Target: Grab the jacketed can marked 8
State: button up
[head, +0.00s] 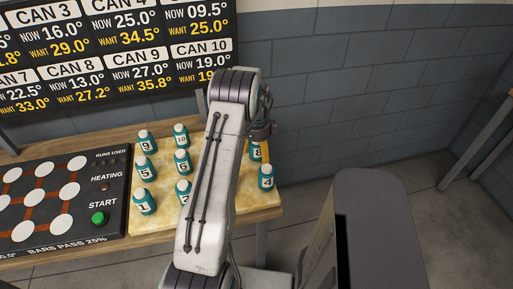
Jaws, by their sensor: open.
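The can marked 8 (256,154) is a teal-jacketed can on the pale board at the right end of the table. The arm and gripper hide its top and part of its side. My gripper (262,138) is open, directly over and beside can 8 in the picture. The fingertips are small and partly hidden, so I cannot tell whether they touch the can or reach around it. The can marked 4 (266,178) stands upright in front of can 8, with a white cap.
Several other capped teal cans, such as can 6 (183,163) and can 10 (181,137), stand left of my arm. A dark control panel (112,205) with a green START button lies further left. A dark grey block-shaped object (385,220) stands at the right front.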

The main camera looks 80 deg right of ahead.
jog(key=shift+f, duration=0.55)
jog(key=c, duration=1.4)
jog(key=shift+o, duration=0.2)
jog(key=shift+r, duration=0.1)
